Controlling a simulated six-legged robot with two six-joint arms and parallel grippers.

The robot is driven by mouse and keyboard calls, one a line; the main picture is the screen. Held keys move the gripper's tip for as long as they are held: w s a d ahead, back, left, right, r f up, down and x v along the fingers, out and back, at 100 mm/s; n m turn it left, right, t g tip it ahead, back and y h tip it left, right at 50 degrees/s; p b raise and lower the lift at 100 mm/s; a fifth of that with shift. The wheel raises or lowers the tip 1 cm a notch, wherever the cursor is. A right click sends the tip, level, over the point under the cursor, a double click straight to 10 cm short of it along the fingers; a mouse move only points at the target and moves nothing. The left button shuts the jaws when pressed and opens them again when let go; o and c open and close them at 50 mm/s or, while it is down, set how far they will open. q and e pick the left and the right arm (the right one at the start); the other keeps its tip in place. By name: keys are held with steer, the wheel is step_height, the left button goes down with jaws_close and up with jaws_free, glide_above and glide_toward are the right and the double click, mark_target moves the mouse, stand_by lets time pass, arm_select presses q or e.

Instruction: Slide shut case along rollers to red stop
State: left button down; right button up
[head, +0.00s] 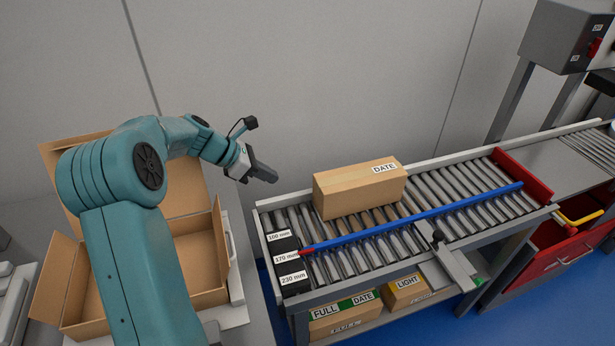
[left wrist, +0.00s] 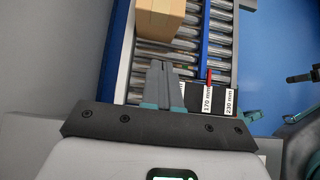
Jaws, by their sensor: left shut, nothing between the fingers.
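The shut cardboard case (head: 358,188), with a DATE label on top, sits on the rollers (head: 430,190) in the left half of the conveyor, behind the blue guide rail (head: 420,217). The red stop (head: 524,176) stands across the far right end of the rollers. My left gripper (head: 272,177) is shut and empty, in the air above the conveyor's left end, apart from the case. In the left wrist view the shut fingers (left wrist: 160,68) point toward the case (left wrist: 160,18), with rollers showing between. My right gripper is not in view.
An open cardboard box (head: 203,262) stands at the left beside my arm. Labels for 100, 170 and 230 mm mark the conveyor's left end. Boxes (head: 345,318) marked FULL and LIGHT lie on the shelf below. Rollers between case and stop are clear.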

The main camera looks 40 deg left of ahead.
arm_select(q)
steer(key=p, duration=0.2)
glide_toward(318, 188)
steer(key=x, duration=0.5)
steer(key=shift+d+f, duration=0.15)
steer(key=shift+d, duration=0.05)
steer(key=shift+w+f, duration=0.15)
steer(key=shift+w, duration=0.05)
